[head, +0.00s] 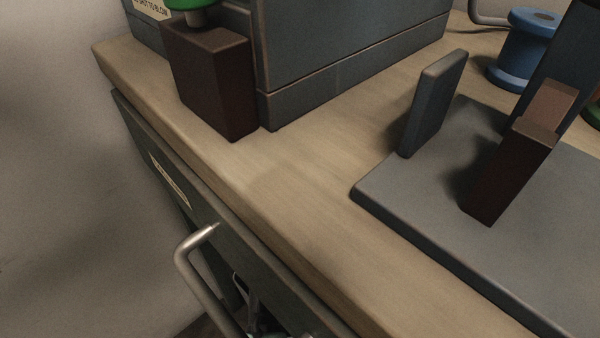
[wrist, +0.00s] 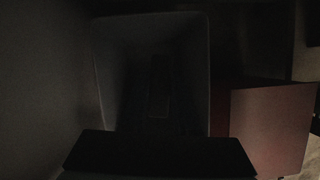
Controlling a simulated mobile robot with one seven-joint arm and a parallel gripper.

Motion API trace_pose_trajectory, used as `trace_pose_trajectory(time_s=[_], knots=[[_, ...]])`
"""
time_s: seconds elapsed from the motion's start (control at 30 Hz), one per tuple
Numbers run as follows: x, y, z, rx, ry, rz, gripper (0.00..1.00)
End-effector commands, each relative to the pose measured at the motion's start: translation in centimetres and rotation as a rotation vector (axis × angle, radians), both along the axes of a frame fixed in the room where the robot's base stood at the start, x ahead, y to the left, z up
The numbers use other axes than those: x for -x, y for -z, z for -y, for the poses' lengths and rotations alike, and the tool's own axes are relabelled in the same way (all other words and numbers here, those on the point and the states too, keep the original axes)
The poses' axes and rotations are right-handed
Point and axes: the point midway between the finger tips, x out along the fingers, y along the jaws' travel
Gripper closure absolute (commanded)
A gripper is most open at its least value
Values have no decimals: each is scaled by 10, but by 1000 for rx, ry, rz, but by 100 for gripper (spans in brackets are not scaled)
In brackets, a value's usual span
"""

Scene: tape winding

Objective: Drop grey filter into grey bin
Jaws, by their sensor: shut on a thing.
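The wrist view is very dark. My gripper (wrist: 158,135) shows there as a black shape at the bottom, shut. The fingertips and contact are lost in shadow. In the head view my gripper cannot be clearly made out; some small metal parts show low beside the bench, mostly hidden.
A wooden bench (head: 285,195) carries a grey cabinet (head: 345,50), a dark brown block (head: 212,85) with a green knob (head: 190,4), a grey base plate (head: 430,195) with uprights, and a blue spool (head: 522,50). A metal handle (head: 188,262) juts from the bench front. A reddish block (wrist: 268,130) is at right in the wrist view.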

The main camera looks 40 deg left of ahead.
Motion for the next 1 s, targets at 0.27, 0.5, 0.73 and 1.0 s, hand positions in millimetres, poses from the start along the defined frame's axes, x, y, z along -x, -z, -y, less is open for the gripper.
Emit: trace_pose_trajectory(time_s=[0.27, 0.5, 0.73, 1.0], knots=[[0, 2, 0, -1, 0, 1, 100], [0, 2, 0, -1, 0, 1, 39], [0, 2, 0, -1, 0, 0, 36], [6, -17, -2, -1, -1, 0, 36]])
